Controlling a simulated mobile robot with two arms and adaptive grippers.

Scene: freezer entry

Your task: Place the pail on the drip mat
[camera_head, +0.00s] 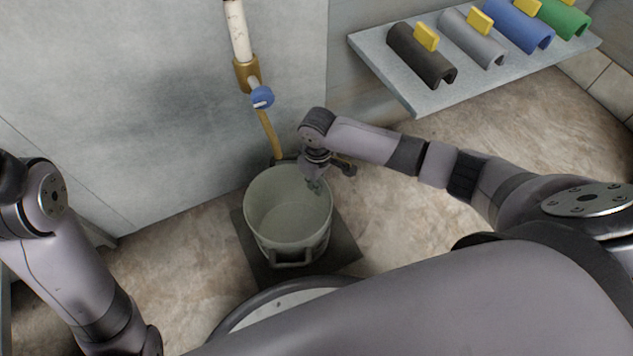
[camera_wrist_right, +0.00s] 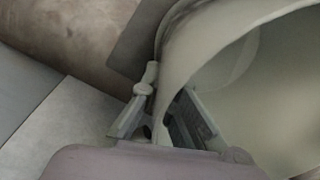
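The pail (camera_head: 288,212) is a pale grey-green open tub with a handle at its front, and it looks empty. It stands upright on or just over the dark square drip mat (camera_head: 343,248), whose corners show around it. My right gripper (camera_head: 330,177) is at the pail's far right rim. In the right wrist view, my right gripper's fingers (camera_wrist_right: 162,110) are parted, one on each side of the wall of the pail (camera_wrist_right: 182,62); contact is unclear. The mat (camera_wrist_right: 136,42) shows below the pail there. My left arm is at the left; its gripper is out of view.
A pipe with a blue valve (camera_head: 262,97) and tan hose (camera_head: 268,135) comes down the wall behind the pail. A grey shelf (camera_head: 430,98) at upper right carries several coloured curved pieces with yellow tabs. The floor (camera_head: 410,225) right of the mat is clear.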

